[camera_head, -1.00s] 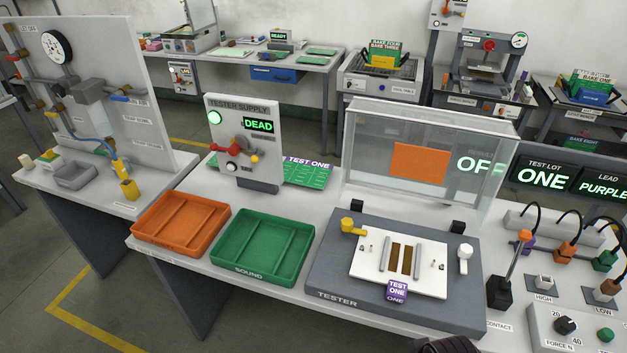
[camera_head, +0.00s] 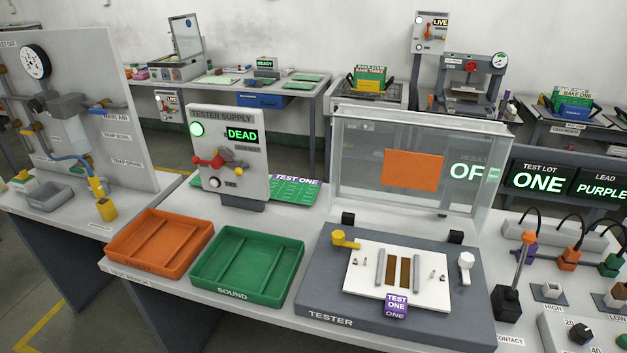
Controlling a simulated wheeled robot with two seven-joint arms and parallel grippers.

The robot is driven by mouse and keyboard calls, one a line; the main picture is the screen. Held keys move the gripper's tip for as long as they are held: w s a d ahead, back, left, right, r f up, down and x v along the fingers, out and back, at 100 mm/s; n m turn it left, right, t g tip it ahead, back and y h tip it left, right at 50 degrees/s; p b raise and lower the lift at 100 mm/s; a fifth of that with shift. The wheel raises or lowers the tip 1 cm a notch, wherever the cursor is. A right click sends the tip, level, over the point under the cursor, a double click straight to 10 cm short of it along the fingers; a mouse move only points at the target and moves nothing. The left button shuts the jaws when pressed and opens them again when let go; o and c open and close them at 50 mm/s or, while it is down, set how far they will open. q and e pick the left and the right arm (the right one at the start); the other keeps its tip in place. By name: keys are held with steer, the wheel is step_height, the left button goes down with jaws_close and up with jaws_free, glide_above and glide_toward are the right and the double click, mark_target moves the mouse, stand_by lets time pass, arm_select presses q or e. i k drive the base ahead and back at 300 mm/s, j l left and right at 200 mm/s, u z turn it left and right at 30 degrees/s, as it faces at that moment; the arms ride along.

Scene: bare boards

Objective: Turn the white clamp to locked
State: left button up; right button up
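The white clamp (camera_head: 466,267) stands at the right edge of the white plate on the grey tester (camera_head: 330,305). Its knob is up and its stem drops down beside the plate. The yellow clamp (camera_head: 345,240) sits at the plate's upper left corner, its handle lying to the side. The white plate (camera_head: 425,292) carries two brown strips between grey bars, and a purple TEST ONE tag (camera_head: 396,305) is at its front edge. I cannot read from this view whether either clamp is locked. Neither of my grippers shows in the head view.
A clear hood (camera_head: 350,150) with an orange panel stands raised behind the tester. An orange tray (camera_head: 160,245) and a green tray (camera_head: 248,267) lie to the left. The tester supply panel (camera_head: 230,155) reads DEAD. A black post (camera_head: 507,302) and colored leads stand close on the right.

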mark_target(465, 261)
steer(key=j+z, duration=0.2)
steer(key=z, duration=0.55)
